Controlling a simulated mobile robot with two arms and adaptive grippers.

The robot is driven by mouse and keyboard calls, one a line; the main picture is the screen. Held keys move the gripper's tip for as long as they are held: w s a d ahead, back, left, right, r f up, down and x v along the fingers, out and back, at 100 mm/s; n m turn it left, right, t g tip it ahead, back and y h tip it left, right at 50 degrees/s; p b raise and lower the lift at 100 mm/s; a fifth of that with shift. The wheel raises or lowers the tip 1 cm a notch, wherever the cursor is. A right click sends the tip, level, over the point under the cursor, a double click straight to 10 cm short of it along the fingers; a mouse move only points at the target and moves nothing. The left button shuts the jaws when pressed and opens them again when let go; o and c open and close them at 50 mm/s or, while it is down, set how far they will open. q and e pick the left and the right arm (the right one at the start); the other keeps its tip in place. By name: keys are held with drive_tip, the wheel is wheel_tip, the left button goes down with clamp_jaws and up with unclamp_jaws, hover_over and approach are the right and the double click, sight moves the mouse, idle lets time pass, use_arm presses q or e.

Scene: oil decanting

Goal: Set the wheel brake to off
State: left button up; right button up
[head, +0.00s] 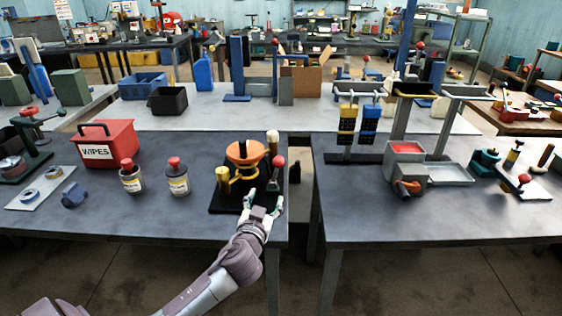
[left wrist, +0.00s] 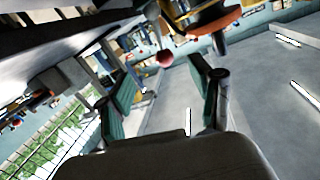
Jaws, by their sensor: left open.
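An orange wheel (head: 245,153) sits on a black base (head: 226,197) near the right edge of the left front table. A lever with a red ball knob (head: 279,161) stands at the right of the wheel. My left gripper (head: 264,198) is open and empty at the front right of this base, just below the red knob in the picture. In the left wrist view the red knob (left wrist: 165,57) shows beyond the gap between the fingers (left wrist: 160,72), and the orange wheel (left wrist: 207,24) is at the upper right. I cannot tell the brake's setting. My right gripper is out of view.
A brass cylinder (head: 222,182) and a pale-topped post (head: 272,140) stand beside the wheel. Two red-topped jars (head: 178,180) and a red wipes box (head: 105,147) are to the left. A gap separates this table from the right table (head: 400,222).

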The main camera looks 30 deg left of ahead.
sight(277, 165)
use_arm(q)
drive_tip(key=shift+t, duration=0.5)
drive_tip(key=x, duration=0.4)
drive_tip(key=r+p+x, duration=0.1)
drive_tip(key=x, duration=0.4)
drive_tip(key=r+x, duration=0.1)
drive_tip(key=x, duration=0.3)
drive_tip(key=shift+w+p, duration=0.4)
drive_tip(key=shift+x, duration=0.85)
drive_tip(key=shift+d+f, duration=0.1)
clamp_jaws()
